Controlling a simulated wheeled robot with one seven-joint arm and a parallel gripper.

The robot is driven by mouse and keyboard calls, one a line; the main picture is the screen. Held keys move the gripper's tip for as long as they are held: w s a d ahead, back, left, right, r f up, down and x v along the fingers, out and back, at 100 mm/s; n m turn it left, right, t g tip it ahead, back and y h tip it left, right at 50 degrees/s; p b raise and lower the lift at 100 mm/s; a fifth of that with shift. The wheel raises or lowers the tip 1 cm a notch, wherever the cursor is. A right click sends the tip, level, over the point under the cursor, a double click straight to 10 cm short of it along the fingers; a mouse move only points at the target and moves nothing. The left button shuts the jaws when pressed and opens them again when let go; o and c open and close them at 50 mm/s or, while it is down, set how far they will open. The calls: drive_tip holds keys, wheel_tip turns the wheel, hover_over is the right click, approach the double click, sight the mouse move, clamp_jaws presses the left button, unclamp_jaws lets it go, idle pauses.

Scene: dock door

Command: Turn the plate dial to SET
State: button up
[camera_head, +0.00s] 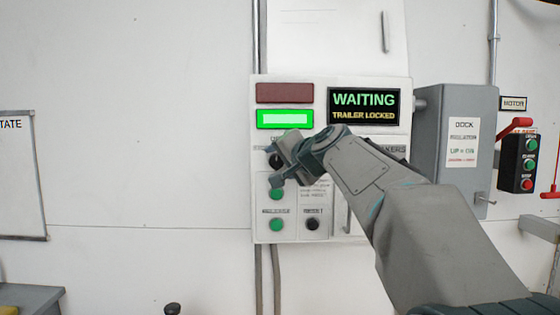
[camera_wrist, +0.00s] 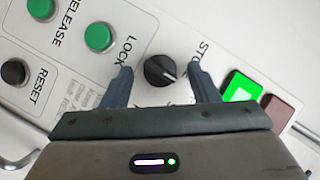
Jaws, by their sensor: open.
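The plate dial (camera_wrist: 158,70) is a round black knob with a white pointer mark on the white control panel. In the wrist view the mark points to the lower right. My gripper (camera_wrist: 160,66) is open, one finger on each side of the dial, with a gap at both sides. In the head view my gripper (camera_head: 276,167) is in front of the panel (camera_head: 263,210) and covers most of the dial (camera_head: 274,161). The dial's position lettering is partly hidden, and I cannot read SET.
The display (camera_head: 363,106) reads WAITING, TRAILER LOCKED. A green lamp (camera_head: 285,119) is lit below a dark red one (camera_head: 285,93). Green buttons (camera_wrist: 99,37) and a black reset button (camera_wrist: 14,73) are near the dial. A grey dock box (camera_head: 480,150) stands right of the panel.

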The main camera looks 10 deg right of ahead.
drive_tip(key=c, duration=1)
drive_tip(key=shift+o, duration=0.2)
